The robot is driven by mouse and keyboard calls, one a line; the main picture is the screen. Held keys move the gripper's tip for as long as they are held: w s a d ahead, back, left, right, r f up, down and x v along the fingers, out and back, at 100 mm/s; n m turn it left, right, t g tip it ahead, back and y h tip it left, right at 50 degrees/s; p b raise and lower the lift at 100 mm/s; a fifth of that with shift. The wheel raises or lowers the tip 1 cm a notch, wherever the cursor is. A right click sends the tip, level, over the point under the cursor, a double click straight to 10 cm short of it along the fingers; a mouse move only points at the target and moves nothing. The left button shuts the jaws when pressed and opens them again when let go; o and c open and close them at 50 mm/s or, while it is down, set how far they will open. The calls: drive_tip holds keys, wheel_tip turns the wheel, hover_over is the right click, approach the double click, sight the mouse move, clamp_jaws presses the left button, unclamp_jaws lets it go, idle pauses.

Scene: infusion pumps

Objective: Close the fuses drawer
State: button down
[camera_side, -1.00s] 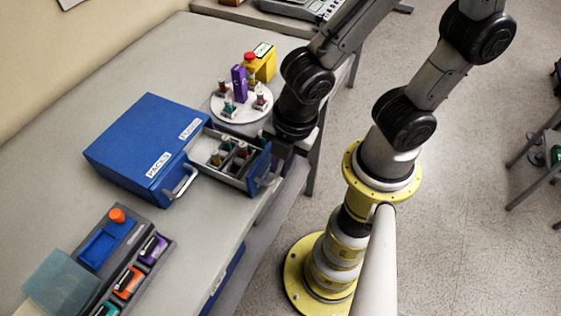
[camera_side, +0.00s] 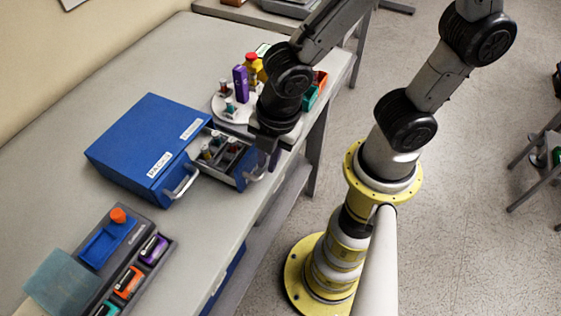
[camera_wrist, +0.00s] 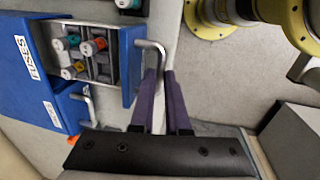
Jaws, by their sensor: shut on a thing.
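The blue cabinet (camera_side: 140,140) stands on the table, with its fuses drawer (camera_side: 243,178) partly open on the right side. The drawer holds several small capped fuses (camera_wrist: 82,52). My gripper (camera_wrist: 162,80) is shut on the drawer's metal handle (camera_wrist: 150,46), its two purple fingers on either side of the bar. In the side view my gripper (camera_side: 268,158) is at the drawer front, with its fingers mostly hidden by the wrist. The FUSES label (camera_wrist: 27,57) shows on the cabinet in the wrist view.
The packs drawer beside it is shut, with its own handle (camera_side: 183,183). A round white turntable (camera_side: 222,108) with vials and a purple box (camera_side: 240,84) stands behind my wrist. A dark tray (camera_side: 130,255) with coloured items lies at the front left. The table's edge runs below the drawer.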

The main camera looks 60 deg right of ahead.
approach(215, 150)
drive_tip(key=f, duration=0.3)
drive_tip(key=w+f, duration=0.1)
drive_tip(key=f, duration=0.1)
drive_tip(key=shift+f, duration=0.1)
drive_tip(key=c, duration=1)
unclamp_jaws()
drive_tip(key=shift+c, duration=0.2)
drive_tip(key=shift+o, duration=0.7)
drive_tip(key=shift+s, duration=0.15)
wheel_tip(215, 150, up, 14)
drive_tip(key=s, duration=0.2)
drive_tip(key=shift+s+f, duration=0.2)
